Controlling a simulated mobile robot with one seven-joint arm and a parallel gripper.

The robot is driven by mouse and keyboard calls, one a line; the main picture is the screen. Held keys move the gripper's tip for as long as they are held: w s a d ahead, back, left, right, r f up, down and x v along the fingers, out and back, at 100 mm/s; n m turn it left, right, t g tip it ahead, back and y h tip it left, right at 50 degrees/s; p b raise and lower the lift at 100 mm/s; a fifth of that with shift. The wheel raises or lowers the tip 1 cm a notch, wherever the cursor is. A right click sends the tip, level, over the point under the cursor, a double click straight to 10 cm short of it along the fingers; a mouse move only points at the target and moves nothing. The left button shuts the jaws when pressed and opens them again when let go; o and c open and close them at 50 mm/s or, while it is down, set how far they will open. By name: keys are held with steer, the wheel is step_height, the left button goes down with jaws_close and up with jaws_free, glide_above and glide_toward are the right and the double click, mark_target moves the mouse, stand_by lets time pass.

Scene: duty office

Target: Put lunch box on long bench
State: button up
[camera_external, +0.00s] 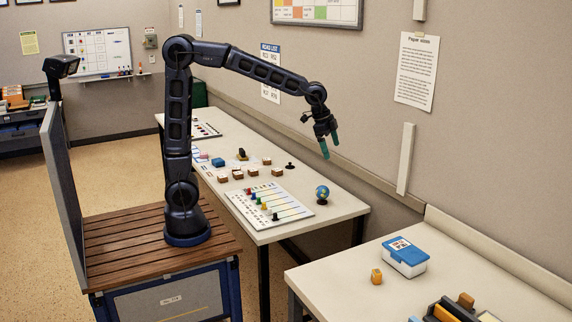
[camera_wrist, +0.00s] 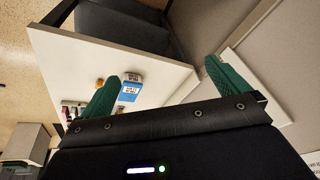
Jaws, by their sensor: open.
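The lunch box (camera_external: 404,257), white with a blue lid and a label on top, sits on the near table (camera_external: 335,277) at the lower right of the external view. It also shows in the wrist view (camera_wrist: 130,92), beyond the left finger. The long bench (camera_external: 345,208) is the pale table running along the wall, in the middle of the external view. My gripper (camera_external: 330,146) has two green fingers and hangs in the air above and behind the bench's near end, well away from the lunch box. It is open and empty, its fingers spread apart in the wrist view (camera_wrist: 162,72).
On the bench stand a globe (camera_external: 322,194), a game board (camera_external: 268,207) with coloured pieces, several small brown-and-white blocks and a blue box (camera_external: 218,162). Its near right corner is mostly clear. An orange jar (camera_external: 376,276) and a dark organiser (camera_external: 447,311) share the near table. A gap separates the tables.

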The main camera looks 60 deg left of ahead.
steer(key=s+a+f+n+t+y, duration=0.1)
steer(key=s+a+n, duration=0.9)
steer(key=s+a, duration=1.7)
steer(key=shift+s+a+t+y, duration=0.15)
steer(key=shift+s+t+y, duration=0.15)
steer(key=shift+y, duration=0.1)
